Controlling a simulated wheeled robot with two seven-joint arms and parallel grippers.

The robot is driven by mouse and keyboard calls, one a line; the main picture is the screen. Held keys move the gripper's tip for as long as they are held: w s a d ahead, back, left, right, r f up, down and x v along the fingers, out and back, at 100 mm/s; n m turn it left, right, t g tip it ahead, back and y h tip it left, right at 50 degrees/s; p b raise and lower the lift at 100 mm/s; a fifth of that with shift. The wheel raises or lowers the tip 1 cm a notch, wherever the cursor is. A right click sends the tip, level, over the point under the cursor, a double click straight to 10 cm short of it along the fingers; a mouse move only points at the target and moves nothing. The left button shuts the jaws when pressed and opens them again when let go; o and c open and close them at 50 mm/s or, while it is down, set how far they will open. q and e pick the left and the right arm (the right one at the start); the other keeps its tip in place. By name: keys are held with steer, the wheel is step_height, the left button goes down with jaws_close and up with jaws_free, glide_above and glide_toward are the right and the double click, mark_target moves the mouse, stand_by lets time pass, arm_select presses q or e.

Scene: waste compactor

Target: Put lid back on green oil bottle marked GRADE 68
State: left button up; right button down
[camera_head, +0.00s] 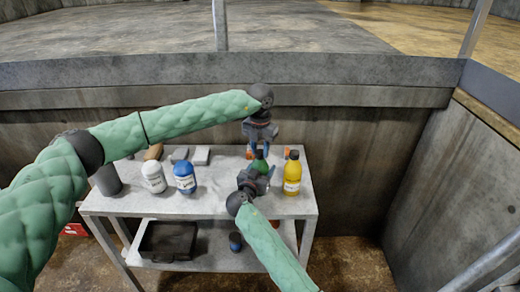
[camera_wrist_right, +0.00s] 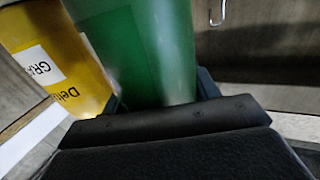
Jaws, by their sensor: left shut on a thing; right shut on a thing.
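The green oil bottle (camera_head: 259,164) stands upright near the back of the metal table, mostly hidden by my grippers. In the right wrist view its green body (camera_wrist_right: 150,50) fills the space between the fingers; its GRADE marking is not readable. My right gripper (camera_head: 257,173) is shut on the bottle's body from the front. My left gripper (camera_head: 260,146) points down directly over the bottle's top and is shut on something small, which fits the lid. The lid itself is hidden between the fingers, and I cannot tell whether it touches the bottle's neck.
A yellow bottle (camera_head: 292,174) stands close to the right of the green one and also shows in the wrist view (camera_wrist_right: 55,55). A blue bottle (camera_head: 184,178) and a white bottle (camera_head: 154,178) stand to the left. A dark tray (camera_head: 168,240) sits on the lower shelf.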

arm_select(q)
steer(key=m, duration=0.8)
steer(key=shift+m, duration=0.3)
steer(key=m, duration=0.9)
steer(key=shift+a, duration=0.1)
steer(key=o, duration=1.2)
step_height(320, 180, up, 12)
steer(key=shift+f, duration=0.1)
